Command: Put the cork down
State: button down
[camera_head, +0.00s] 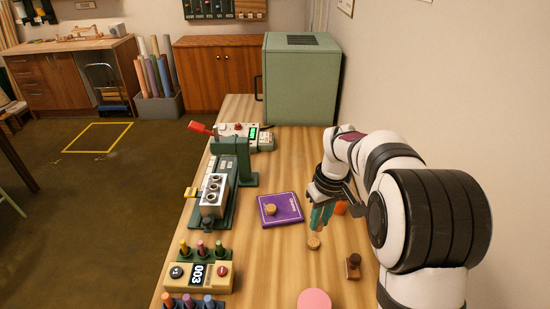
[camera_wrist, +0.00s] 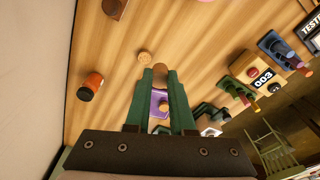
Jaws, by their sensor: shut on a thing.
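My gripper (camera_head: 320,217) is above the right part of the table, its green fingers pointing down. In the wrist view my gripper (camera_wrist: 160,76) is shut on a brown cork (camera_wrist: 160,70) between the fingertips. A paler round cork piece (camera_wrist: 145,57) lies just beyond the fingertips in that view; it also shows on the wood below the fingers in the head view (camera_head: 314,243). Another cork-coloured round piece (camera_head: 271,209) sits on a purple square pad (camera_head: 292,216) to the left of the gripper. The held cork is hard to make out in the head view.
An orange jar (camera_head: 341,208) stands close right of the fingers. A wooden stamp (camera_head: 353,268) and a pink disc (camera_head: 314,299) are nearer. A green press (camera_head: 224,182) and a counter box marked 003 (camera_head: 198,275) line the left edge. Bare wood lies around the pale piece.

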notch_tip(320, 180, down, 5)
jog(key=w+n, duration=0.1)
jog(key=w, duration=0.2)
send_over(272, 246)
jog(key=shift+n, duration=0.3)
jog(key=f, duration=0.7)
jog(key=shift+s+d+f, duration=0.15)
jog(key=shift+s+d, duration=0.1)
jog(key=shift+a+f, duration=0.15)
jog(key=shift+f, duration=2.05)
jog(key=c, duration=0.8)
grip_release()
